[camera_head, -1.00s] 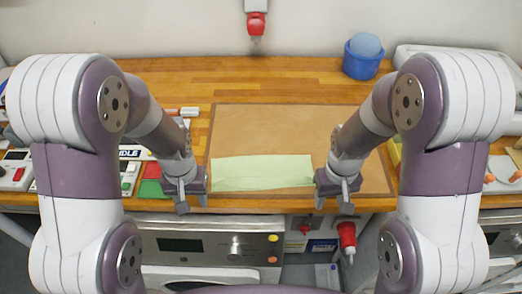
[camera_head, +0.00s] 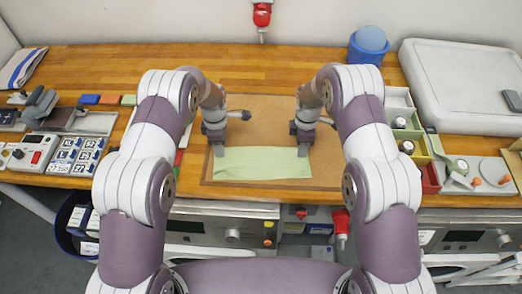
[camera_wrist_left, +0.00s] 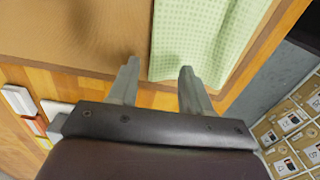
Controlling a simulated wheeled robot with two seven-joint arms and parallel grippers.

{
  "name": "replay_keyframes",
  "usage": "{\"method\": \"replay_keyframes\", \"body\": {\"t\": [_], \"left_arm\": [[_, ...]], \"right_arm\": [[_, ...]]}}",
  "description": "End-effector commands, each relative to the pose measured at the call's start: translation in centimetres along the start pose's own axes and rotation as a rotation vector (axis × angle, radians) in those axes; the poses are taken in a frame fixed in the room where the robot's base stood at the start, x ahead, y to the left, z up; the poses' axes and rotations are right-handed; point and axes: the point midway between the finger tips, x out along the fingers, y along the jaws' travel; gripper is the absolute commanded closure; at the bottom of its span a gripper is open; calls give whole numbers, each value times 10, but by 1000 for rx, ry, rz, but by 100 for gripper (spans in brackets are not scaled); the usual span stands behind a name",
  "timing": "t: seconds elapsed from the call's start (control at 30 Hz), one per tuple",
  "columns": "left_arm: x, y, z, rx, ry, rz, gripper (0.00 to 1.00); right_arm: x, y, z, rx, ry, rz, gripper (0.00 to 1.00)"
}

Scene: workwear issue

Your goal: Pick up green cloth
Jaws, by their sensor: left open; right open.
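The green cloth (camera_head: 262,164) lies flat as a wide strip on the brown mat, near the table's front edge. My left gripper (camera_head: 219,150) is open at the cloth's far left corner. In the left wrist view the cloth (camera_wrist_left: 205,38) shows beyond the open fingers (camera_wrist_left: 158,80); the right finger is by its edge, the left finger over bare mat. I cannot tell whether they touch it. My right gripper (camera_head: 304,150) is open at the cloth's far right corner. Both grippers hold nothing.
The brown mat (camera_head: 262,110) is bare behind the cloth. The back of the wooden table is mostly clear.

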Motion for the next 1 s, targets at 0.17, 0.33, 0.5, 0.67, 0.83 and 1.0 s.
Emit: {"method": "replay_keyframes", "body": {"t": [0.17, 0.33, 0.5, 0.67, 0.83, 1.0], "left_arm": [[7, 1, 0, 1, 0, 3, 51], [7, 1, 0, 1, 0, 3, 51], [18, 0, 0, 1, 0, 2, 51], [20, 1, 0, 1, 0, 2, 58], [20, 0, 0, 1, 0, 2, 85], [20, 0, 0, 1, 0, 2, 100]], "right_arm": [[8, 0, 0, 1, 0, 2, 51], [8, 0, 0, 1, 0, 2, 51], [19, 0, 0, 1, 0, 1, 51], [20, 0, 0, 1, 0, 2, 57], [20, 0, 0, 1, 0, 1, 85], [20, 0, 0, 1, 0, 1, 100]]}}
